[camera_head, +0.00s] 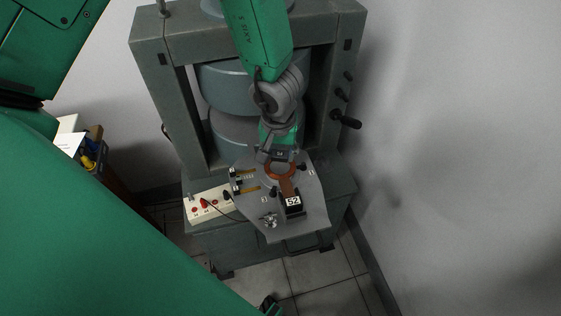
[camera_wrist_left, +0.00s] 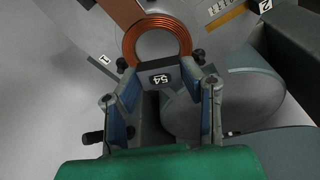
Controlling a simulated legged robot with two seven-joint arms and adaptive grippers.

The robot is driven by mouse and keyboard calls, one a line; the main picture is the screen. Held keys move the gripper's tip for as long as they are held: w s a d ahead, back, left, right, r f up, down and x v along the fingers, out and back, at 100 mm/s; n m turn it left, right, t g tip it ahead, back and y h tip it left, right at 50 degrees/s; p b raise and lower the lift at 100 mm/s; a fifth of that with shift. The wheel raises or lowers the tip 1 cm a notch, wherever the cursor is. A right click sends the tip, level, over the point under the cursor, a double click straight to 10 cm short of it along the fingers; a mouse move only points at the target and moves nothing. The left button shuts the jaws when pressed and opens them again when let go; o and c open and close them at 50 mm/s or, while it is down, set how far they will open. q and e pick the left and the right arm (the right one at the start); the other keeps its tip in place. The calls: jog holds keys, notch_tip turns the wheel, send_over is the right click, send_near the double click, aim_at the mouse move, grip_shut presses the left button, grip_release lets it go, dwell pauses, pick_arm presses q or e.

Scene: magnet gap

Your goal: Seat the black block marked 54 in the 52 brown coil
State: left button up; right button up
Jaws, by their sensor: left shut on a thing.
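The black block marked 54 (camera_wrist_left: 161,78) is between the two fingers of my left gripper (camera_wrist_left: 165,92), its label facing the wrist camera. In the head view my left gripper (camera_head: 277,152) is shut on the block just behind the brown coil (camera_head: 281,171), and its arm hides part of the magnet. The coil shows as a copper ring in the wrist view (camera_wrist_left: 157,38), directly beyond the block. Whether block and coil touch, I cannot tell. The black base marked 52 (camera_head: 293,202) stands at the coil's front end. My right gripper is not in view.
The coil lies on a grey plate (camera_head: 308,216) in front of the large magnet frame (camera_head: 160,100). A white box with red and black plugs (camera_head: 207,207) and a cable is to the left. Knobs (camera_head: 345,120) stick out at right. Boxes on a shelf (camera_head: 88,150) stand at far left.

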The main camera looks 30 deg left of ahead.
aim_at(280, 168)
pick_arm(q)
notch_tip(280, 168, down, 3)
jog(key=shift+s+r+b, duration=0.1)
jog(key=shift+r+b, duration=0.1)
jog(key=shift+b, duration=0.7)
jog(key=shift+f, duration=0.35)
jog(key=shift+s+d+r, duration=0.1)
jog(key=shift+d+r, duration=0.05)
jog(key=shift+d, duration=0.2)
jog(key=shift+s+f+b, duration=0.15)
jog(key=shift+f+b, duration=0.25)
jog(key=shift+s+f, duration=0.2)
jog(key=shift+c, duration=0.4)
jog(key=o, duration=1.2)
jog(key=shift+o, duration=0.2)
jog(key=shift+w+a+f, duration=0.1)
jog(key=shift+w+f, duration=0.2)
jog(key=shift+w, duration=0.05)
jog(key=shift+a+r, duration=0.1)
